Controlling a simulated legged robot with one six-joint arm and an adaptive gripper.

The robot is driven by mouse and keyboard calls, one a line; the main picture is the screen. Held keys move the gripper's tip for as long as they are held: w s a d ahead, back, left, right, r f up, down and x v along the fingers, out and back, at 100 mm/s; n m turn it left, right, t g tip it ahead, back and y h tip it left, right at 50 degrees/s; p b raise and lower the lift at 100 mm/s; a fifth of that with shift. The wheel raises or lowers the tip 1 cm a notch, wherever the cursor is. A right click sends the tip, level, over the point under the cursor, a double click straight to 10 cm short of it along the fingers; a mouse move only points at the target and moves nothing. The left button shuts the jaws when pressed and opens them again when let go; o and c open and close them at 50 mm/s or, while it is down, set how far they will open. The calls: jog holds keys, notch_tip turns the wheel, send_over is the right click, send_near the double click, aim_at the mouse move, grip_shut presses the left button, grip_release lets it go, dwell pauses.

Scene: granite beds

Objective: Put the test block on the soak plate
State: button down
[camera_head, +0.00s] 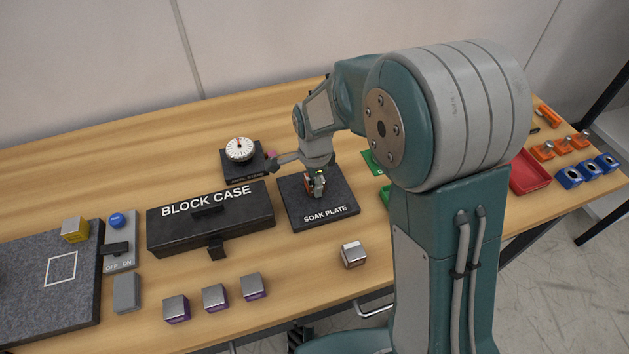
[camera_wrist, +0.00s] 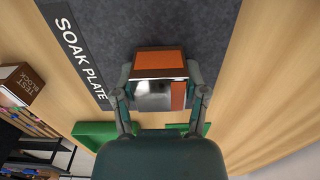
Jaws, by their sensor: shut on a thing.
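The test block, with a silver top and brown labelled side, sits on the table in the wrist view (camera_wrist: 20,84). It appears to be the silver-topped block (camera_head: 353,254) right of and in front of the soak plate in the head view. The dark soak plate (camera_head: 337,208) lies mid-table and fills much of the wrist view (camera_wrist: 190,30). My gripper (camera_head: 316,188) is over the plate, shut on a different block, orange and silver (camera_wrist: 158,88). That block is at or just above the plate; I cannot tell whether it touches.
Several purple-based blocks (camera_head: 215,297) line the front. A granite slab (camera_head: 35,310) with a yellow block (camera_head: 75,230) is far left. A red tray (camera_head: 530,173) is right.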

jog(key=shift+c, duration=0.6)
grip_release()
jog(key=shift+d+f, duration=0.1)
notch_tip(320, 180, up, 12)
jog(key=shift+f, duration=0.2)
jog(key=s+d+r+n+t, duration=0.2)
jog(key=s+d+r+n, duration=0.2)
jog(key=s, duration=0.6)
jog(key=s+d+r+n+t, duration=0.3)
jog(key=s+d+r+n, duration=0.1)
jog(key=s+d+n, duration=0.5)
jog(key=shift+s+r+n+t, duration=0.3)
jog(key=shift+s+n, duration=0.25)
jog(key=shift+n, duration=0.35)
